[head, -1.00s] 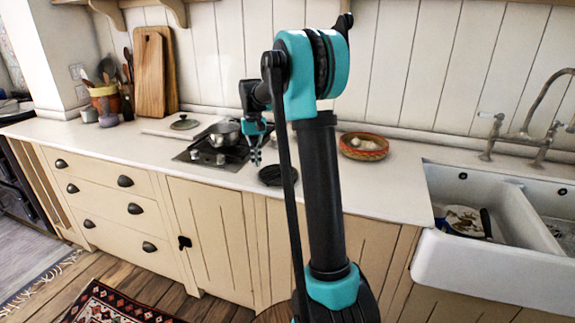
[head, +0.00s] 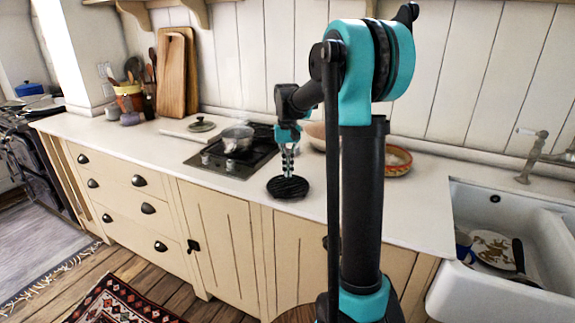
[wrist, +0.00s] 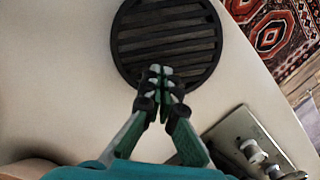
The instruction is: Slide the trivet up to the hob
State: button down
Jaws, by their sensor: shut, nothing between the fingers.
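The trivet (head: 288,187) is a round black slatted disc lying flat on the white worktop, right of the hob (head: 219,165) and near the counter's front edge. A gap of bare worktop separates the two. The trivet also fills the top middle of the wrist view (wrist: 168,38), with the hob's steel control strip (wrist: 243,135) at lower right. My gripper (head: 288,172) points down at the trivet. In the wrist view its closed fingertips (wrist: 160,72) overlap the trivet's rim on the wall side, empty. I cannot tell whether they touch it.
A steel pot (head: 237,138) stands on the hob. A lid (head: 200,126) lies behind it to the left. The sink (head: 500,290) is at right.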

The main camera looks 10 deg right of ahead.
aim_at(290, 189)
jog(key=s, duration=0.5)
jog(key=shift+s+a, duration=0.25)
jog(key=shift+s, duration=0.1)
jog(key=shift+f, duration=0.8)
jog(key=w, duration=0.7)
jog(key=shift+w+d, duration=0.25)
jog(key=shift+d, duration=0.05)
